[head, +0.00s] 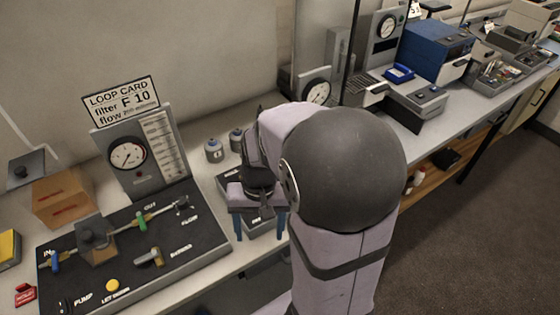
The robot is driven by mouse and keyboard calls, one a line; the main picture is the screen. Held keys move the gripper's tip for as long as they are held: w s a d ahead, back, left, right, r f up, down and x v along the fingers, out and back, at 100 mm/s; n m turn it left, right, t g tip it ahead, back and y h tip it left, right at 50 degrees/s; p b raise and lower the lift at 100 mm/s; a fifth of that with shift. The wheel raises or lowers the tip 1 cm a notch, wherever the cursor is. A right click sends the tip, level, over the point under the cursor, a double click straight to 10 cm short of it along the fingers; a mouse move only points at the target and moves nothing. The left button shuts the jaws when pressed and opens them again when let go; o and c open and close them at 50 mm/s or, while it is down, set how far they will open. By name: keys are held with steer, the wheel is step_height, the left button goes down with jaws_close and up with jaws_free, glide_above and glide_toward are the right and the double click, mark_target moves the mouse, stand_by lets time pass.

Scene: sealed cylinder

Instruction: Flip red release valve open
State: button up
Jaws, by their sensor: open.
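I cannot make out a red release valve for certain. The black panel (190,248) at left carries a blue-handled valve (56,260), a green-handled valve (141,222) and a valve with a yellowish handle (150,257). A grey housing (93,232) sits between the blue and green handles. A small red item (25,294) lies on the bench left of the panel; its kind is unclear. My gripper (260,224) is open, its blue fingers pointing down right of the panel. Dark equipment under it is partly hidden by my arm.
A gauge board (170,165) with a card (121,101) stands behind the panel. Small grey canisters (213,150) stand between it and my arm. A brown box (62,198) is at left. A blue instrument (435,50) and other apparatus fill the bench at right.

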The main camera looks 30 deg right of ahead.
steer(key=w+d+r+m+t+y+p, duration=0.1)
steer(key=w+d+r+m+y+p, duration=0.2)
steer(key=d+m, duration=0.5)
steer(key=w+d+r+m+y+p, duration=0.1)
steer(key=w+d+r+m+p, duration=0.25)
steer(key=d+r+m, duration=0.45)
steer(key=shift+n, duration=0.5)
steer(key=shift+d+f+p+x, duration=0.1)
steer(key=shift+d+p+x, duration=0.25)
steer(key=shift+x, duration=1.2)
steer(key=shift+d+f+p+x, duration=0.15)
steer(key=shift+p+x, duration=0.45)
steer(key=shift+x, duration=1)
steer(key=shift+d+f+p+x, duration=0.1)
steer(key=shift+d+p+x, duration=0.25)
steer(key=shift+x, duration=1.2)
steer(key=shift+s+a, duration=0.1)
steer(key=c, duration=1)
